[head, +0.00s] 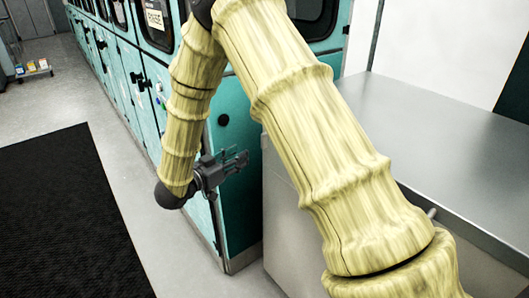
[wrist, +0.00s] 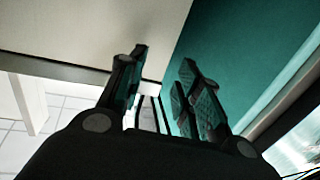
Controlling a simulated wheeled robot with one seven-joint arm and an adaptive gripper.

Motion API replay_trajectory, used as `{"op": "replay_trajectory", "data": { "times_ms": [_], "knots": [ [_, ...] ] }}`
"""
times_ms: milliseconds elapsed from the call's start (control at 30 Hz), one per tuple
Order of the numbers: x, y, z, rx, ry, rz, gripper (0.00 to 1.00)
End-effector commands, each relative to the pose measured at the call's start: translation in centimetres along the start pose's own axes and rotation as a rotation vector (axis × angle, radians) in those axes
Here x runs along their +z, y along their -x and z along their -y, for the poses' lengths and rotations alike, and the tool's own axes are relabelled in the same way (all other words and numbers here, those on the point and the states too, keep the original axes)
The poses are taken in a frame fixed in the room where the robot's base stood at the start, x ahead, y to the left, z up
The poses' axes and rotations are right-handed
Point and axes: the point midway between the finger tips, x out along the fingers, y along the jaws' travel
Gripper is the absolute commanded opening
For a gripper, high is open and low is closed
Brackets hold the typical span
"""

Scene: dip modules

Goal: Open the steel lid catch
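My gripper (head: 240,161) hangs beside the end of the teal cabinet row, its fingers pointing right toward the steel bench. In the wrist view its two fingers (wrist: 160,88) stand apart with nothing held between them. I cannot make out a steel lid catch for certain in either view. A small grey metal piece (head: 432,213) shows at the edge of the steel bench (head: 430,125), partly hidden by my arm; I cannot tell whether it is the catch. My sleeved arm covers much of the bench's front.
Teal cabinets (head: 240,215) with black latches (head: 140,81) run along the left of the bench. A black mat (head: 65,215) lies on the clear grey floor. A low trolley (head: 34,70) stands far left. In the wrist view a teal panel (wrist: 230,50) lies close to the right finger.

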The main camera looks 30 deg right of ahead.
Motion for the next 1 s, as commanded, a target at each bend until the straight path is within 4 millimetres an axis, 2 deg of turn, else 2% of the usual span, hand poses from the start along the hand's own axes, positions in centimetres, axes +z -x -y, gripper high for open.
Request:
{"op": "replay_trajectory", "data": {
  "times_ms": [200,367,1000],
  "knots": [
    [-3.0,0.9,-0.9,0.160,-0.039,-0.037,0.34],
    [-3.6,0.5,-1.3,0.186,-0.041,-0.039,0.34],
    [-3.9,-8.4,-2.9,0.182,-0.041,-0.039,0.34]
  ]
}}
